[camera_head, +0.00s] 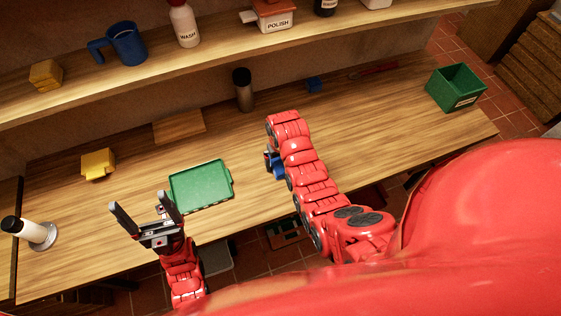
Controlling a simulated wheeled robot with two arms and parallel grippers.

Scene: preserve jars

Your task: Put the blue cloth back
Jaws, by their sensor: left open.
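A blue thing (278,170) shows beside my right arm, over the middle of the bench. The arm hides part of it, and I cannot tell whether it is the blue cloth or whether it is held.
The bench (360,125) also bears a yellow block (98,164), a wooden board (179,127), a dark cylinder (243,90), a green bin (455,88) and a white roll on a stand (29,232). A shelf (205,62) with a blue mug (126,43) and bottles runs above.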

